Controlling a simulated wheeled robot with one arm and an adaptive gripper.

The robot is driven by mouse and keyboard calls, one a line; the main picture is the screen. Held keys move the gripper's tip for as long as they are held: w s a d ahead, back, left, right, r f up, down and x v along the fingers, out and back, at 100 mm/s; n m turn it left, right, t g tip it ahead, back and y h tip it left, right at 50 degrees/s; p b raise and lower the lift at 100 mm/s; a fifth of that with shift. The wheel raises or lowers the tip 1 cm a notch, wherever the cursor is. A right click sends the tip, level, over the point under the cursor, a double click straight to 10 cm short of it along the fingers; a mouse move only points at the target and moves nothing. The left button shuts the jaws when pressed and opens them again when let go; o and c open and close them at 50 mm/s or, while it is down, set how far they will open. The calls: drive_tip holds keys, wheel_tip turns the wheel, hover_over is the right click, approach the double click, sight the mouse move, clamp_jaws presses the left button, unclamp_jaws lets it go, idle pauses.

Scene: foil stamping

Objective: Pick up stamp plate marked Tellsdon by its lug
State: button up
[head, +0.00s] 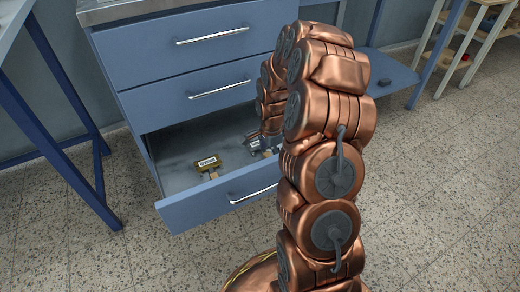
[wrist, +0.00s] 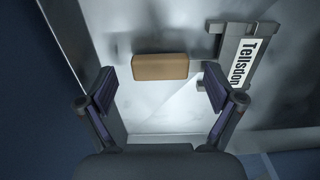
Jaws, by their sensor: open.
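The stamp plate marked Tellsdon (wrist: 245,62) is a grey metal piece with a white label, lying at the right of the wrist view, its lettering running sideways. In the head view it is the grey plate (head: 254,143) in the open drawer, partly hidden by my arm. My gripper (wrist: 160,90) is open and empty above the drawer floor. The tan block is ahead of the gap between its fingers, and the label is beyond the right finger.
A brass plate (head: 207,163) with a white label and a tan tab lies left of the grey plate. The open drawer (head: 222,201) has raised walls around them. Closed drawers with bar handles (head: 213,36) are above. A blue table frame (head: 62,120) stands left.

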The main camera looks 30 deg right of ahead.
drive_tip(key=shift+f, duration=0.5)
drive_tip(key=shift+c, duration=0.3)
